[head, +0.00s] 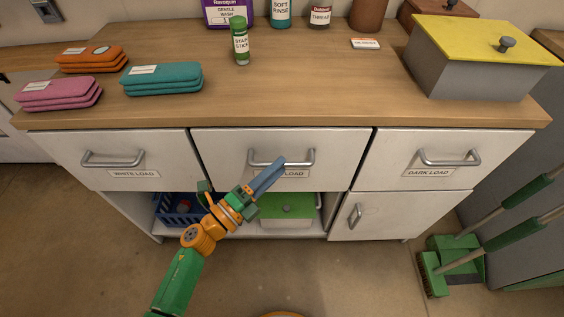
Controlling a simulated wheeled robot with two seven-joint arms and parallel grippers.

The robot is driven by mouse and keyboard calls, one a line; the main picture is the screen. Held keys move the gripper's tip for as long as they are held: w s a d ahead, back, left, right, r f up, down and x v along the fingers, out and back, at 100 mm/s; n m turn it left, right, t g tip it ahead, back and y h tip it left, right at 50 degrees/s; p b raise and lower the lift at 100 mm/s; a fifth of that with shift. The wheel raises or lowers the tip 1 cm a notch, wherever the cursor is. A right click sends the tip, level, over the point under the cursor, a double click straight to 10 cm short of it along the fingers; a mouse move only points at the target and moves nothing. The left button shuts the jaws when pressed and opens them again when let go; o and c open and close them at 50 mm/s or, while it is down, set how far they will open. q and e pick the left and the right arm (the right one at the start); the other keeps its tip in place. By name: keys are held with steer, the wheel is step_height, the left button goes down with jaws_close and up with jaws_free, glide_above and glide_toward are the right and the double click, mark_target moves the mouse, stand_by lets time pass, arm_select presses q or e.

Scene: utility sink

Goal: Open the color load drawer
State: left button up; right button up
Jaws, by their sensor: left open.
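The middle drawer (222,150) of the white cabinet has a label ending in "LOAD" (297,173); my gripper hides the first word. Its front looks flush with its neighbours, so it appears shut. Its silver bar handle (304,163) runs across the front. My left gripper (272,172) is open, its blue-grey fingers pointing up and right at the handle and overlapping its middle in the head view. I cannot tell whether they touch it. My right gripper is not in view.
The white load drawer (75,148) is on the left, the dark load drawer (393,150) on the right, over a small door (395,213). A blue basket (178,208) and green-lidded box (287,204) sit below. Folded cloths and bottles occupy the wooden counter (300,95).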

arm_select(q)
steer(key=shift+x, duration=1.2)
steer(key=shift+c, duration=0.2)
jaws_close()
